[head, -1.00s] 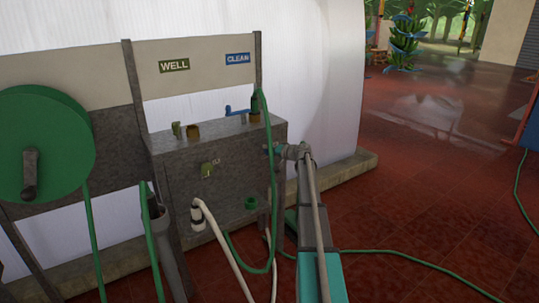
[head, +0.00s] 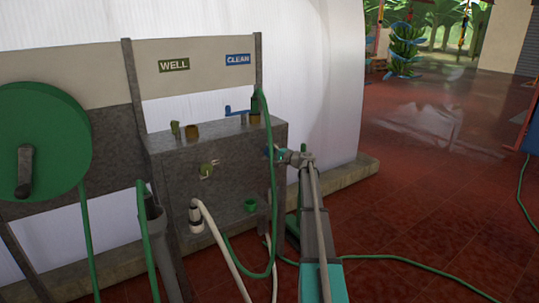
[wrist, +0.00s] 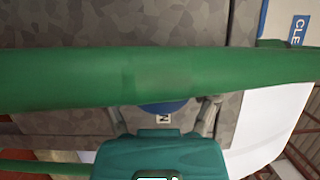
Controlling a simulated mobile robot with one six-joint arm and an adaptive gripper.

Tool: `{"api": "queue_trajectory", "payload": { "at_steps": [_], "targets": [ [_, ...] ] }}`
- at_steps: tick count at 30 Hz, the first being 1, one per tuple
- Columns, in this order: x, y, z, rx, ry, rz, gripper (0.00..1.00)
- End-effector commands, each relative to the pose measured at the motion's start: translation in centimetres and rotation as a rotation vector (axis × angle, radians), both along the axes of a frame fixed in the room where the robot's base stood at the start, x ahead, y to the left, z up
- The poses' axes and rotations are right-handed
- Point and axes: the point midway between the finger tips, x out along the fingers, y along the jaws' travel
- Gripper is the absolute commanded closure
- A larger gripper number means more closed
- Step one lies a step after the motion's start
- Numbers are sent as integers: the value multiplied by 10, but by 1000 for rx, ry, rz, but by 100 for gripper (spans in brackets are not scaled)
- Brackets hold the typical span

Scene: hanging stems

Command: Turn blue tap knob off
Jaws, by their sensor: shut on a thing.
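The blue tap knob (wrist: 163,107) shows in the wrist view as a round blue edge just below a green hose, which hides most of it. My gripper (wrist: 165,112) has a finger on either side of the knob and is shut on it. A white tag with an "N" shows below the knob. In the head view my gripper (head: 283,155) is at the right end of the grey tap box (head: 225,165), partly behind the hanging green hose. The knob's turn position cannot be told.
The green hose (wrist: 130,75) crosses close in front of my gripper. A blue lever (head: 238,112) sits on top of the box below the "CLEAN" sign (head: 238,59). An olive knob (head: 206,170) and white hose (head: 215,225) are left.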

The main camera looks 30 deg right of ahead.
Motion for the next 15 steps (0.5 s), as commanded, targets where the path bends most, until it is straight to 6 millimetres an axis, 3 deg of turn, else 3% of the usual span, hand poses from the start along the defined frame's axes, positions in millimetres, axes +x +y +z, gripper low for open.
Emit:
{"api": "queue_trajectory", "payload": {
  "at_steps": [12,13,15],
  "targets": [
    [0,0,0,9,1,-1,71],
    [0,0,0,9,1,-1,18],
    [0,0,0,9,1,-1,5]
  ]
}}
